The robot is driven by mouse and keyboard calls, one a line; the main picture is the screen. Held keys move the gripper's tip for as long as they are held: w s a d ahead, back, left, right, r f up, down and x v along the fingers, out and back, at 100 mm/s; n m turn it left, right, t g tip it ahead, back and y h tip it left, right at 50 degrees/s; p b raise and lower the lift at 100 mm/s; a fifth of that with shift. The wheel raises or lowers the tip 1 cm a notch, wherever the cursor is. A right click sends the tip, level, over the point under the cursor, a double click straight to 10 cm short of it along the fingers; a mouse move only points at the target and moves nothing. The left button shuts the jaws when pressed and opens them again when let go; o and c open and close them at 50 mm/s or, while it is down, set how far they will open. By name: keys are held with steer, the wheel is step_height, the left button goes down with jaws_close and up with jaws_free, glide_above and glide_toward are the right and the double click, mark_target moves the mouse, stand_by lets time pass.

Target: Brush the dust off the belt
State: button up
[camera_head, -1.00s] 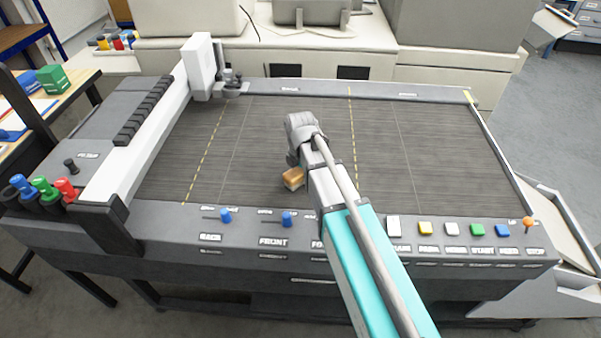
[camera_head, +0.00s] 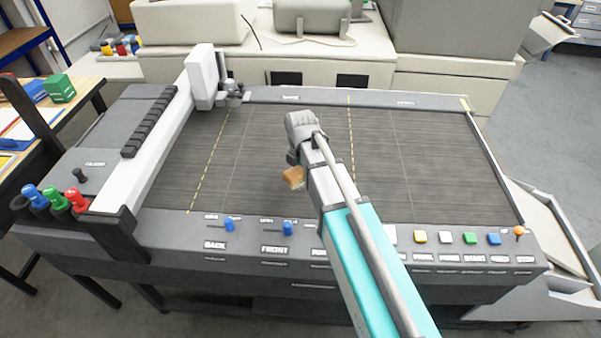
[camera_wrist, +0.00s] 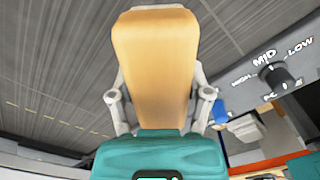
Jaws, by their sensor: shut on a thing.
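The belt (camera_head: 260,150) is a grey, finely ribbed surface with dashed yellow lines and thin pale lines. It also fills the upper left of the wrist view (camera_wrist: 60,65). My gripper (camera_head: 292,168) is over the belt's front middle part. It is shut on the brush, whose tan wooden back (camera_wrist: 155,60) fills the middle of the wrist view. In the head view a small part of the brush (camera_head: 292,178) shows beside my arm. Its bristles are hidden, so I cannot tell whether they touch the belt. No dust can be made out.
A white gantry (camera_head: 150,145) with a tool head (camera_head: 204,78) stands along the belt's left side. The front panel has blue levers (camera_head: 229,224), coloured buttons (camera_head: 445,238) and an orange knob (camera_head: 519,232). Blue, green and red tools (camera_head: 55,198) stand at the left corner.

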steer(key=shift+r, duration=0.55)
steer(key=shift+p, duration=0.3)
steer(key=shift+r+p, duration=1.45)
steer(key=shift+r, duration=0.05)
steer(key=shift+w+f, duration=0.1)
steer(key=shift+f, duration=0.05)
